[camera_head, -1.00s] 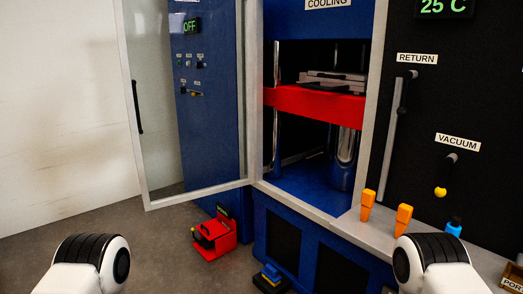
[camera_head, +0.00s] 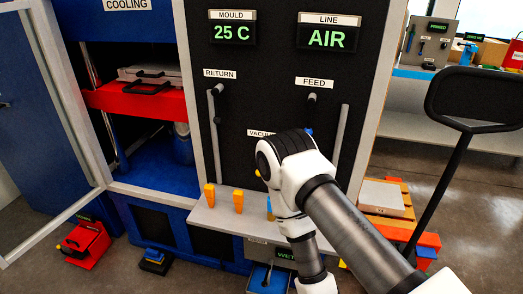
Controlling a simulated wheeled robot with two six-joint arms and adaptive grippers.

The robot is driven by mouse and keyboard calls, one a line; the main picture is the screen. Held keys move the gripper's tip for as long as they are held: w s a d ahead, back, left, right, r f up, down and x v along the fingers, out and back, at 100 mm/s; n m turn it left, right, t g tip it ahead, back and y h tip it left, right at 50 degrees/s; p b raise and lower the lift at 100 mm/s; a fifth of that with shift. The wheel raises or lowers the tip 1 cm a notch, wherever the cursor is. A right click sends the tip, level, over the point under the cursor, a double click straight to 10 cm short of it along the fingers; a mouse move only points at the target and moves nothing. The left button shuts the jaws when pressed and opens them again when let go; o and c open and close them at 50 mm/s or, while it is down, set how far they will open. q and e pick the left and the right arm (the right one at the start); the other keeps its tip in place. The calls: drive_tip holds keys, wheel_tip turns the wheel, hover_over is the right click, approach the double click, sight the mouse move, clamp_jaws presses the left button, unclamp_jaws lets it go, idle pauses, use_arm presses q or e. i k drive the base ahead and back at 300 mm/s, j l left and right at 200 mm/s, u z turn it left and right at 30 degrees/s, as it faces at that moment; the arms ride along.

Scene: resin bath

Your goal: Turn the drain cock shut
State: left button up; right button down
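I cannot pick out a drain cock in the head view. The black panel (camera_head: 232,122) has a RETURN lever (camera_head: 217,90) and a FEED lever (camera_head: 312,99). A VACUUM label (camera_head: 258,132) is partly covered by my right arm, with a yellow knob (camera_head: 258,173) just showing beside the arm. My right arm reaches in from the lower right, bends in front of the panel and runs down past the ledge. It hides part of the panel and ledge. Neither gripper is in view.
Two orange pieces (camera_head: 238,201) stand on the grey ledge (camera_head: 222,220). Below it are a WET display (camera_head: 286,253) and a blue container (camera_head: 268,279). The cooling press with its red plate (camera_head: 140,103) is left. A black handle (camera_head: 475,98) and a loaded pallet (camera_head: 386,197) are right.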

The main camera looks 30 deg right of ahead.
sight(264, 283)
drive_tip(key=z, duration=1.15)
drive_tip(key=k, duration=0.5)
